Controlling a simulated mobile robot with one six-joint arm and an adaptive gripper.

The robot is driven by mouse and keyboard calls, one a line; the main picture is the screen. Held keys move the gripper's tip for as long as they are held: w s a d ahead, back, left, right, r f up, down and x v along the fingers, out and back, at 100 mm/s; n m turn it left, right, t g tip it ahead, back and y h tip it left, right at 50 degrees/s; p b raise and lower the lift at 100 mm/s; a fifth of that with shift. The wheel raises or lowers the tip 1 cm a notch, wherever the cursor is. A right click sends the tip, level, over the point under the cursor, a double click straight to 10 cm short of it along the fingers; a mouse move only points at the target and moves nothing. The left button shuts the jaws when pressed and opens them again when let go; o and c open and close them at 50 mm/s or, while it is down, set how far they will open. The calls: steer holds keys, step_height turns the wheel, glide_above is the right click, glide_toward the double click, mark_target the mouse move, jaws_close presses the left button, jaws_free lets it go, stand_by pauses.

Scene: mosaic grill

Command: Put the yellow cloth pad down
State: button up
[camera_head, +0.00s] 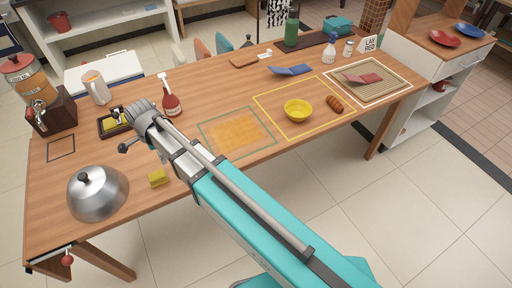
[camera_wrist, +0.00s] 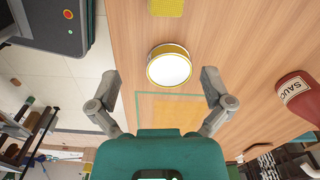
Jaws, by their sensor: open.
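A small yellow pad (camera_head: 157,178) lies flat on the wooden table, near its front edge and left of my arm. A yellow pad also shows at the top edge of the wrist view (camera_wrist: 167,6), partly cut off. In the head view my arm hides most of the gripper.
An orange mat (camera_head: 237,131) lies in a green outline right of my arm. A red sauce bottle (camera_head: 171,100) stands behind. A metal dome (camera_head: 97,193) is at the left front. A yellow bowl (camera_head: 298,109) sits farther right. Bare table (camera_head: 150,210) surrounds the front pad.

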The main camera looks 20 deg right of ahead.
steer(key=s+d+n, duration=0.3)
steer(key=d+n, duration=0.4)
steer(key=d, duration=0.9)
steer(key=s+d+n, duration=0.3)
steer(key=d+n, duration=0.3)
steer(key=d, duration=1.1)
steer(key=shift+s+n, duration=0.2)
steer(key=shift+n, duration=0.2)
